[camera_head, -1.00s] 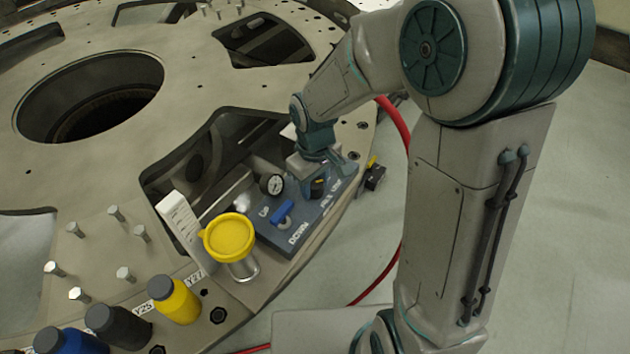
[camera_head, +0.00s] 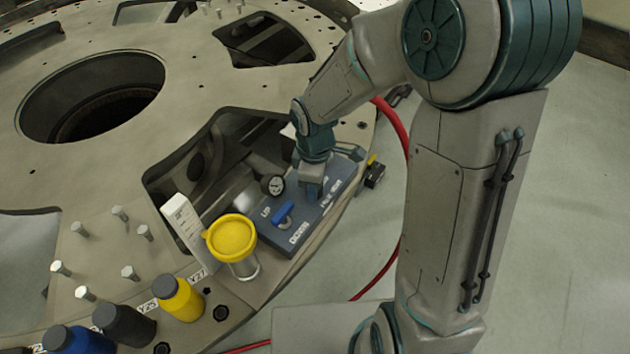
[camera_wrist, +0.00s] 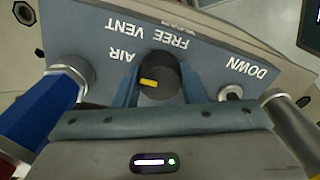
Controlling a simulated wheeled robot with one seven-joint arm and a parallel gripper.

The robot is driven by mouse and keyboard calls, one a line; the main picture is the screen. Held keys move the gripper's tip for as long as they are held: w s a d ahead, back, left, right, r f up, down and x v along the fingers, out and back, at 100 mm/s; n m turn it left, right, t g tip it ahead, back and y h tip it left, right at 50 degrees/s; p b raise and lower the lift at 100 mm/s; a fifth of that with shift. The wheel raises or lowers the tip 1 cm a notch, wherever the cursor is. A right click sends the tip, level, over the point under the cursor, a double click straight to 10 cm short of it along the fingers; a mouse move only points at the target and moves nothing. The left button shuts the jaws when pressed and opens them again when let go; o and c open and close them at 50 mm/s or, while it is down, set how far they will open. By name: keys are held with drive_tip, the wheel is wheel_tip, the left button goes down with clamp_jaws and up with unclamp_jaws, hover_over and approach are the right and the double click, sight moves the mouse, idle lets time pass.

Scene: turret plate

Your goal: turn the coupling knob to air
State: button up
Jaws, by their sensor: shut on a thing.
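The coupling knob (camera_wrist: 165,76) is a round black knob with a yellow pointer mark, on a blue-grey control panel (camera_wrist: 85,35). In the wrist view the yellow mark lies on the knob's left side, toward the AIR label (camera_wrist: 125,54); FREE and VENT labels are farther along. My gripper (camera_wrist: 158,88) is shut on the knob, one blue finger on each side. In the head view my gripper (camera_head: 312,186) covers the knob at the panel's upper right part, and the panel (camera_head: 300,225) shows on the turret plate's edge.
A blue lever (camera_head: 283,212) sits between the UP and DOWN labels, near a gauge (camera_head: 273,185). A yellow-lidded jar (camera_head: 231,237), a white block (camera_head: 188,228) and several bottles stand to the left. A red hose (camera_head: 395,130) runs past the plate's edge.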

idle(0.4)
drive_tip(key=o, duration=1)
wheel_tip(320, 180, up, 14)
